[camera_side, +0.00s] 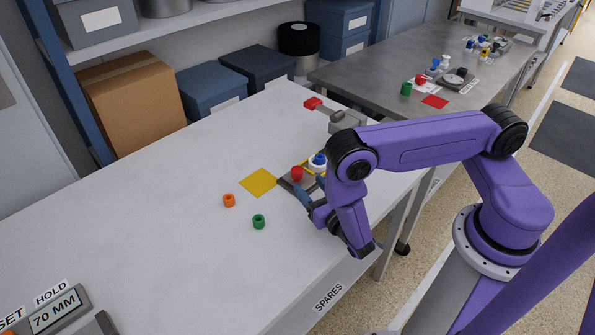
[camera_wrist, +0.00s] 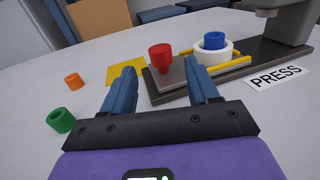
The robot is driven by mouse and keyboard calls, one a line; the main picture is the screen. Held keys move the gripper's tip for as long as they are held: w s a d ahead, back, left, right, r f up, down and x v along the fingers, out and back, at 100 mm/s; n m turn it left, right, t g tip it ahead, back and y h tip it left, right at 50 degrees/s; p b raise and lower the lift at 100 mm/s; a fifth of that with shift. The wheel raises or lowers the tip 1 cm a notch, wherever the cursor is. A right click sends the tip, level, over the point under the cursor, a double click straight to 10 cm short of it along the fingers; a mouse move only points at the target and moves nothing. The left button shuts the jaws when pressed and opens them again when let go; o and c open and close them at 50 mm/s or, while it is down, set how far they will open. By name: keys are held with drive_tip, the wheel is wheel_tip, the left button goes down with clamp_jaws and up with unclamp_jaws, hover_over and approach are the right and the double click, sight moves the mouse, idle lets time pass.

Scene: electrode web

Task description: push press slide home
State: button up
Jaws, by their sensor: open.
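The press slide (camera_wrist: 172,78) is a grey plate on a dark base, with a red knob (camera_wrist: 160,56) standing on its near-left end. The knob also shows in the side view (camera_side: 297,173). A white ring (camera_wrist: 228,60) with a blue piece (camera_wrist: 214,41) in its middle sits farther right, between yellow rails (camera_wrist: 232,68). The press (camera_wrist: 291,28) stands beyond it at the right, partly cut off. My gripper (camera_wrist: 160,67) is open, its two blue fingers low and pointing at the knob end of the slide. The knob appears between the fingertips; whether they touch anything is unclear.
A yellow square (camera_side: 259,182) lies left of the slide. An orange ring (camera_side: 229,200) and a green ring (camera_side: 259,221) lie loose on the white table in front. A PRESS label (camera_wrist: 278,77) lies beside the base. The table's left side is largely clear.

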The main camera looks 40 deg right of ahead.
sight(300, 175)
drive_tip(key=x, duration=0.7)
drive_tip(key=shift+w+d, duration=0.1)
drive_tip(key=shift+w, duration=0.15)
